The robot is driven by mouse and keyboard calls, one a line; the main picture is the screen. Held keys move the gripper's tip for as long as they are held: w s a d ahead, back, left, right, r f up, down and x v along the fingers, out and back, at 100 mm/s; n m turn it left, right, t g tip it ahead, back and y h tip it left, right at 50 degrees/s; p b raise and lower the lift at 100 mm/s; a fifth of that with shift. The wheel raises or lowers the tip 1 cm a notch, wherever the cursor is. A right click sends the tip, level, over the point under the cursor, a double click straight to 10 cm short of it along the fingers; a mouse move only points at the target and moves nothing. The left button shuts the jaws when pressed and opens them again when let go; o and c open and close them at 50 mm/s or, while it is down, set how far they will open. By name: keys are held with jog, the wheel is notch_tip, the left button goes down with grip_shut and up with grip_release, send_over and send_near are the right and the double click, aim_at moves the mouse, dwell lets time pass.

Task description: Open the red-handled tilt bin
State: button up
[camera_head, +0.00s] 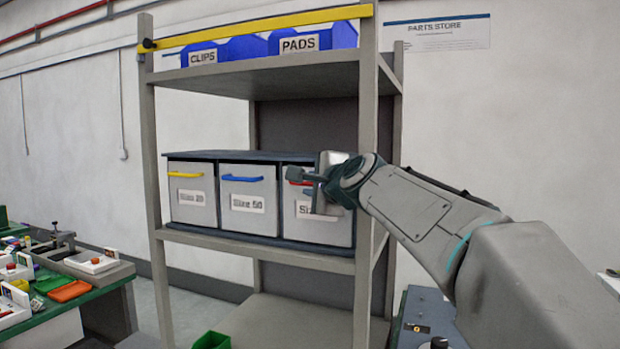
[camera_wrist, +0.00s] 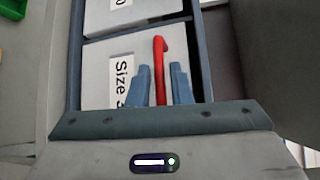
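The red-handled tilt bin (camera_head: 318,227) is the rightmost of three grey bins on the rack's middle shelf, and its front looks closed. My gripper (camera_head: 308,183) is at the upper part of its front and partly hides the red handle and the label. In the wrist view the red handle (camera_wrist: 160,60) runs between the two blue-grey fingers of my gripper (camera_wrist: 159,82). The fingers stand apart, with a gap showing on each side of the handle.
The yellow-handled bin (camera_head: 193,197) and the blue-handled bin (camera_head: 248,200) sit to the left. A rack post (camera_head: 366,130) stands close to my arm. Blue CLIPS and PADS bins (camera_head: 295,40) are on the top shelf. A cluttered bench (camera_head: 70,290) is at the left.

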jog(key=shift+x, duration=0.8)
grip_shut()
jog(key=shift+f, duration=0.15)
